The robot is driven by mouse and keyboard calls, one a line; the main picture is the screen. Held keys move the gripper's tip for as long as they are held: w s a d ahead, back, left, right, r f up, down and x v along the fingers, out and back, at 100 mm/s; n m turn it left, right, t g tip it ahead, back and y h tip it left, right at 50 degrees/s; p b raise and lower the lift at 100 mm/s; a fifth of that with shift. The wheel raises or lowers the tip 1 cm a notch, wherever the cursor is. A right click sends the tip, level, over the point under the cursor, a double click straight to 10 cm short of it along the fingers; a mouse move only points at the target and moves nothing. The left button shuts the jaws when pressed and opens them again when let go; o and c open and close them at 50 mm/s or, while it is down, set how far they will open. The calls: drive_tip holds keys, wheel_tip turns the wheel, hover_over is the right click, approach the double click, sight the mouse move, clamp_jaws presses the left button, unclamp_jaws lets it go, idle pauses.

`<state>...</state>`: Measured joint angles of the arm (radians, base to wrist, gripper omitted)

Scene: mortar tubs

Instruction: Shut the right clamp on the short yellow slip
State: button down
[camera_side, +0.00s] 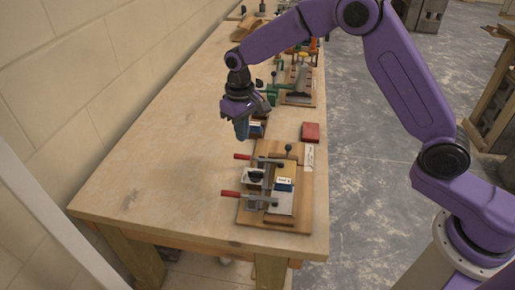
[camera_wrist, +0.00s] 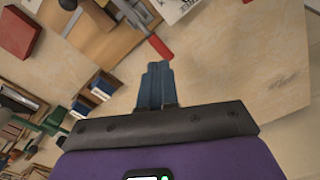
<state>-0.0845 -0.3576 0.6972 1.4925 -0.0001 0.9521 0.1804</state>
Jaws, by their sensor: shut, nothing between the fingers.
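Two clamps with red handles sit on a wooden board (camera_side: 304,205) in the side view. One handle (camera_side: 242,156) is farther from the camera and one (camera_side: 230,194) is nearer; both point left, past the board's edge. I cannot tell which one is the right clamp. A red handle (camera_wrist: 159,46) also shows in the wrist view, just beyond my fingertips. I cannot make out a short yellow slip in either view. My gripper (camera_side: 241,130) has blue fingers pointing down, shut and empty, above the table behind the board. The fingers show together in the wrist view (camera_wrist: 160,85).
A small block with a white label (camera_side: 284,184) stands on the board between the clamps. A red box (camera_side: 310,132) lies behind the board, near the table's right edge. Green tools (camera_side: 268,92) and other fixtures stand farther back. The table's left side (camera_side: 150,165) is clear.

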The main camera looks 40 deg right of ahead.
wheel_tip(320, 180, up, 4)
drive_tip(key=shift+r, duration=0.25)
idle(0.5)
drive_tip(key=s+d+r+n, duration=0.2)
drive_tip(key=s, duration=0.7)
drive_tip(key=s+d+r+n, duration=0.1)
drive_tip(key=s+r+n, duration=0.2)
drive_tip(key=s, duration=0.6)
drive_tip(key=s+d+f+n, duration=0.1)
drive_tip(key=s+d+n, duration=0.1)
drive_tip(key=s+d, duration=0.4)
drive_tip(key=s+d+n, duration=0.2)
drive_tip(key=s+d, duration=0.3)
drive_tip(key=s, duration=0.8)
drive_tip(key=shift+d+f+n, duration=0.3)
drive_tip(key=shift+d+f, duration=0.05)
